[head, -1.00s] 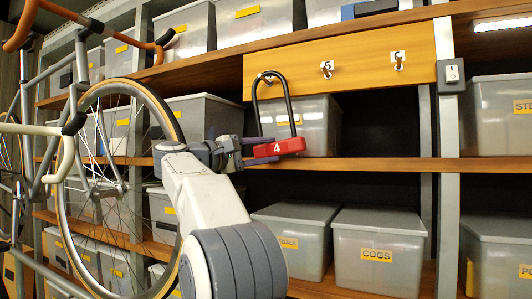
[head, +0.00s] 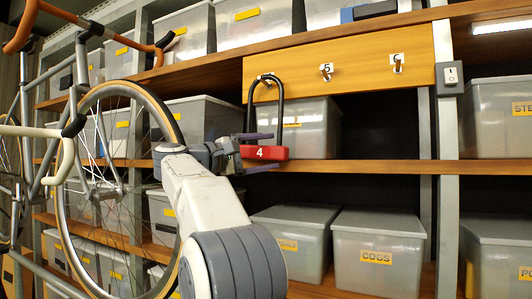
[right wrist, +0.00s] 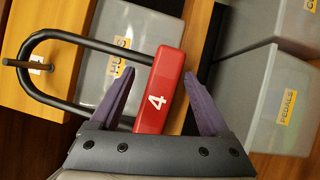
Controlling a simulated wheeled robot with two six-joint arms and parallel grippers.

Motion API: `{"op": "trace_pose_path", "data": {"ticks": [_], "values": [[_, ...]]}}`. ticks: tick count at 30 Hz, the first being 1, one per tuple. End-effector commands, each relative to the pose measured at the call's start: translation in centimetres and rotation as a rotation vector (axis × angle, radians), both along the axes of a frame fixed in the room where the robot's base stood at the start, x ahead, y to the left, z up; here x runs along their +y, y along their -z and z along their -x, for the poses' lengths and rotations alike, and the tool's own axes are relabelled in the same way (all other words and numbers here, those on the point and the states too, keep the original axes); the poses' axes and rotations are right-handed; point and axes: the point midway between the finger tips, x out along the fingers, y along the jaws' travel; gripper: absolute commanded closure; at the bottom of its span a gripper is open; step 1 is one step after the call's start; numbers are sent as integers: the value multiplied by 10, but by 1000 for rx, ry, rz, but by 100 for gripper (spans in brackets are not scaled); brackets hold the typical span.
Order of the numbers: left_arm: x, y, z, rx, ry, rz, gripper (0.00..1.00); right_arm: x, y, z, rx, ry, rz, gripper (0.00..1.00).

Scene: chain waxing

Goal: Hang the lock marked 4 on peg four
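The lock (head: 266,153) has a red body marked 4 and a black U-shaped shackle. The top of its shackle is at the leftmost peg (head: 265,79) on the wooden board (head: 300,77); the peg seems to pass through the loop, and its number is hidden. The right wrist view shows the peg (right wrist: 20,63) crossing the shackle's bend, with the red body (right wrist: 160,90) between the purple fingers. My right gripper (head: 259,151) is open, its fingers either side of the body with gaps between. My left gripper is not in view.
Pegs marked 5 (head: 326,71) and apparently 6 (head: 398,64) on the board are bare. A grey bin (head: 310,130) stands behind the lock on the shelf. A bicycle wheel (head: 62,190) is at the left. A switch (head: 449,76) is on the post at the right.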

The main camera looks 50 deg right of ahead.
Motion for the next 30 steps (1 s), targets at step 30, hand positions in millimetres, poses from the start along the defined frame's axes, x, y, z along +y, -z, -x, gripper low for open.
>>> {"op": "trace_pose_path", "data": {"ticks": [30], "values": [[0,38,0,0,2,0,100,102,12,-22,0,0,-1,20]]}}
